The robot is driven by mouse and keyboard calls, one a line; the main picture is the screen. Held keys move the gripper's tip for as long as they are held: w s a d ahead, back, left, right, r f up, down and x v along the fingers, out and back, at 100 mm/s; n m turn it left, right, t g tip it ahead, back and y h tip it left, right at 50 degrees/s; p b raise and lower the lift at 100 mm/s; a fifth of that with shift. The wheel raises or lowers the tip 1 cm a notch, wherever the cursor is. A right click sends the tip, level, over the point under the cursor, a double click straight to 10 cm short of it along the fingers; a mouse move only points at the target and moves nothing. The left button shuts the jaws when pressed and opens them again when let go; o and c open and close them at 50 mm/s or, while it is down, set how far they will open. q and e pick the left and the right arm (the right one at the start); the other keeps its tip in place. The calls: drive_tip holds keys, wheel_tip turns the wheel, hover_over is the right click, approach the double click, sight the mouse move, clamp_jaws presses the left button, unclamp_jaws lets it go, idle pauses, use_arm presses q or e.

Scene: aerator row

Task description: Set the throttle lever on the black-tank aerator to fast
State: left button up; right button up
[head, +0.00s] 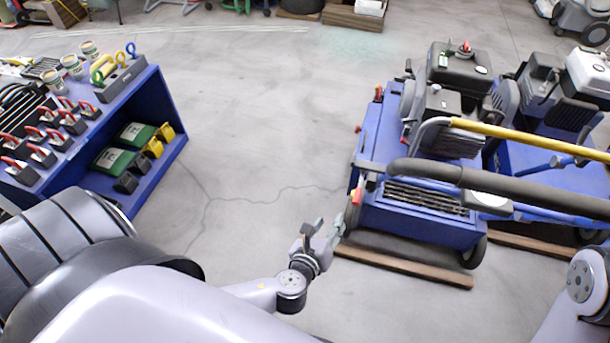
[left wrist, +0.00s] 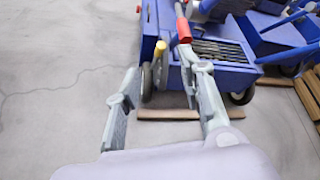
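The black-tank aerator is the nearer blue machine at the right of the head view, with a black tank (head: 458,66) on top and a blue deck (head: 415,224) in front. A red-and-yellow control (head: 357,195) shows at its near left corner. In the left wrist view a red grip (left wrist: 183,31) and a yellow knob (left wrist: 160,49) show there; I cannot tell which is the throttle lever. My left gripper (head: 324,236) is open and empty, left of that corner and apart from the controls; its fingers also show in the left wrist view (left wrist: 163,88). My right gripper is out of view.
A second aerator with a white tank (head: 590,72) stands close on the right. A yellow bar (head: 530,136) and a black handle (head: 500,183) cross above the decks. Wooden strips (head: 405,267) lie by the wheels. A blue shelf (head: 150,165) stands left; the floor between is clear.

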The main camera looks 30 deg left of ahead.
use_arm(q)
drive_tip(key=s+a+f+n+g+p, duration=0.1)
drive_tip(key=s+a+f+n+g, duration=0.1)
drive_tip(key=f, duration=0.3)
drive_tip(key=s+a+f+n+g+p, duration=0.1)
drive_tip(key=s+f+n+g+p, duration=0.1)
drive_tip(key=f+n, duration=0.2)
drive_tip(key=shift+s+a+f, duration=0.3)
drive_tip(key=shift+a+f, duration=0.1)
drive_tip(key=shift+f, duration=0.7)
